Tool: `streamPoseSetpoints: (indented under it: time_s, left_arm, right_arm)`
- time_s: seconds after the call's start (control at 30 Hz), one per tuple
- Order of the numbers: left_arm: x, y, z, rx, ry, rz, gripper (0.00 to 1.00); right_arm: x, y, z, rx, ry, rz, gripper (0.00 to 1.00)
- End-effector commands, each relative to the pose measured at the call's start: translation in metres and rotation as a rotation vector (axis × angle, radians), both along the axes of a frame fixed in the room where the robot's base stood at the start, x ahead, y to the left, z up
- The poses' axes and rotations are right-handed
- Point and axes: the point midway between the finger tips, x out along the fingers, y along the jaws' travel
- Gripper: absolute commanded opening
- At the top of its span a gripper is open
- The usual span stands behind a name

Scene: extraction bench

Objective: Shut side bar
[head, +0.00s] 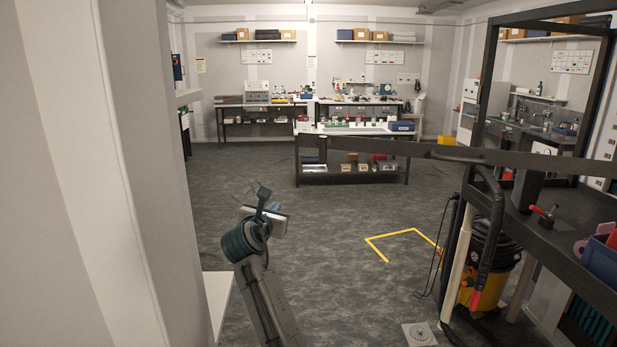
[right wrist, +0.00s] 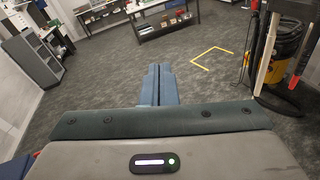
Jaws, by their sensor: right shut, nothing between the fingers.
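A long dark bar (head: 400,149) reaches out level from the frame of the extraction bench at the right in the head view. It crosses in front of the far island bench, and its free end is at the left. I cannot make out the bar in the right wrist view. My right gripper (head: 264,193) is left of the bar's free end in the picture, apart from it, over open floor. Its blue fingers are together in the right wrist view (right wrist: 158,70), with nothing between them. My left gripper is not in view.
A yellow and black vacuum (head: 492,258) with a hose stands under the right bench. A dark worktop (head: 575,232) carries a red-handled clamp (head: 543,215). A pale wall (head: 140,150) is close at left. The floor between is clear, with yellow tape (head: 378,250).

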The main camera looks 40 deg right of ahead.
Motion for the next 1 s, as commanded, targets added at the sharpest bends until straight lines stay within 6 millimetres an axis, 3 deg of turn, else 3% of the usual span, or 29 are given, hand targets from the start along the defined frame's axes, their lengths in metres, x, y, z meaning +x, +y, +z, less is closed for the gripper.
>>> streamPoseSetpoints:
  time_s: [0.03, 0.1, 0.23, 0.43, 1.0]
  left_arm:
    - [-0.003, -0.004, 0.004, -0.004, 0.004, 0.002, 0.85]
    - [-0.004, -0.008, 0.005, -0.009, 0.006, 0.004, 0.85]
    - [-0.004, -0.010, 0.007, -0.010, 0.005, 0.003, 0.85]
    - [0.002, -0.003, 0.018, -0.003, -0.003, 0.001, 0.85]
    - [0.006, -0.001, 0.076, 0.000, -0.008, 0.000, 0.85]
  right_arm:
    - [-0.011, -0.003, 0.043, -0.052, -0.003, -0.030, 0.00]
    - [-0.027, -0.008, 0.081, -0.113, 0.016, -0.071, 0.00]
    - [-0.047, -0.013, 0.119, -0.174, 0.042, -0.119, 0.00]
    - [-0.043, -0.028, 0.130, -0.195, 0.056, -0.134, 0.00]
    - [0.021, -0.116, 0.130, -0.189, 0.055, -0.130, 0.00]
